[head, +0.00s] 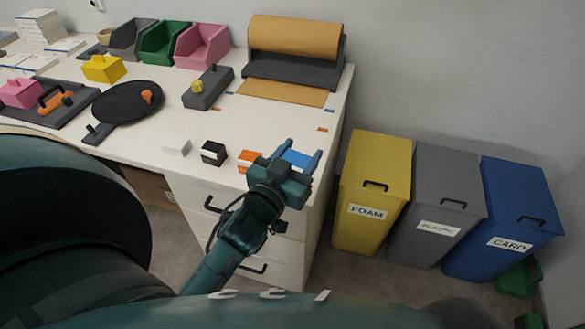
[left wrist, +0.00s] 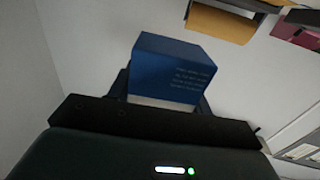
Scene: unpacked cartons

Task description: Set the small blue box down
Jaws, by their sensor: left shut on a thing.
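The small blue box (left wrist: 172,70) is between the fingers of my left gripper (head: 300,152), which is shut on it. In the head view the blue box (head: 295,159) is partly hidden by the fingers, at the front right corner of the white table (head: 290,120). I cannot tell whether its underside touches the tabletop. In the left wrist view its dark blue side with pale print faces the camera. My right gripper is not in view.
The yellow bin (head: 372,185), grey bin (head: 440,215) and blue bin (head: 510,215) stand right of the table. The tabletop behind the row is mostly clear.

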